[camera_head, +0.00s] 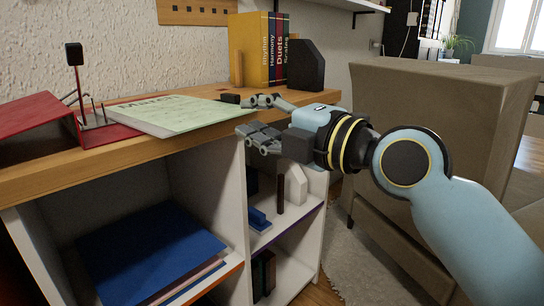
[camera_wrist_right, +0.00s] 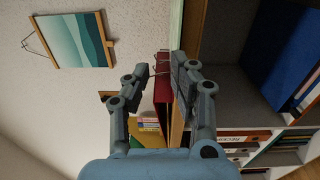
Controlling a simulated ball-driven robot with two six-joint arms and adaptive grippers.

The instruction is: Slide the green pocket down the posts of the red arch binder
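The red arch binder (camera_head: 35,118) lies open on the wooden top at the left, with its metal posts (camera_head: 93,112) and a black-tipped lever standing up. The pale green pocket (camera_head: 172,114), titled "March", lies tilted over the binder's right side, its left edge close beside the posts. I cannot tell whether its holes are on them. My right gripper (camera_head: 247,116) is at the pocket's right end, its fingers apart. In the right wrist view, the red binder (camera_wrist_right: 162,88) shows between the spread fingers (camera_wrist_right: 158,72). My left gripper is out of view.
Several books (camera_head: 258,48) and a black file holder (camera_head: 306,65) stand at the back of the wooden top (camera_head: 130,152). Below are shelf compartments with a blue folder (camera_head: 150,255). A brown upholstered chair (camera_head: 430,110) is at the right. A picture (camera_wrist_right: 75,40) hangs on the wall.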

